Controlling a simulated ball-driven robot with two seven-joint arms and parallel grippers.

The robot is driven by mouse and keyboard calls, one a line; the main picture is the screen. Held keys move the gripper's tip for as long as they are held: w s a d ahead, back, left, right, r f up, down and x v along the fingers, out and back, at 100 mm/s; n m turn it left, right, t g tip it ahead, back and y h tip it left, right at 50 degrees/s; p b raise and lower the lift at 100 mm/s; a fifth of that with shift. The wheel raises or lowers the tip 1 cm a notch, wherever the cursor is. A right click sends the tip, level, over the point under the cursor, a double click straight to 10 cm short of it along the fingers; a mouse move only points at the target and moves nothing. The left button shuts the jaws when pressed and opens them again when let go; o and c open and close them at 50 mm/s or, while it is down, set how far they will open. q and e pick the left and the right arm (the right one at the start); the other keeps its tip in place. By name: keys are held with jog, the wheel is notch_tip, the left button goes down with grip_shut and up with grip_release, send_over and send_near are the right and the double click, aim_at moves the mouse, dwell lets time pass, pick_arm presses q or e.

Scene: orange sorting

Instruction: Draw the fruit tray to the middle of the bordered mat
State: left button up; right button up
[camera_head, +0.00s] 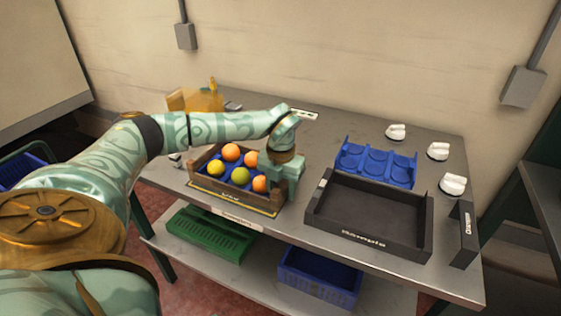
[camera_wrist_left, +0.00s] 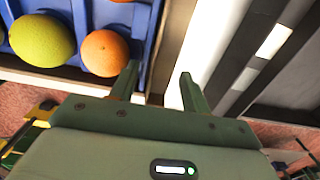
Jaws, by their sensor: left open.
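The fruit tray (camera_head: 212,186) is a brown box with a blue insert that holds several orange and yellow-green fruits. It stands at the left of the table. A yellow border line, seemingly the mat's edge (camera_head: 262,211), shows along its front; the rest of the mat is hidden under the tray. My left gripper (camera_head: 279,186) is at the tray's right side. In the left wrist view the gripper (camera_wrist_left: 158,88) is open, one finger by the blue insert and the other past the tray's brown wall (camera_wrist_left: 172,35). Contact cannot be told. My right gripper is not in view.
A black open box (camera_head: 332,219) labelled "Sample" stands to the right, with a narrow gap of bare table between. A blue cupped tray (camera_head: 372,164) and several white items lie behind it. A green crate (camera_head: 212,235) and blue crate (camera_head: 318,280) are on the lower shelf.

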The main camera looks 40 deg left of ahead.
pick_arm(q)
notch_tip(320, 180, up, 15)
jog(key=p, duration=0.3)
dwell(0.5)
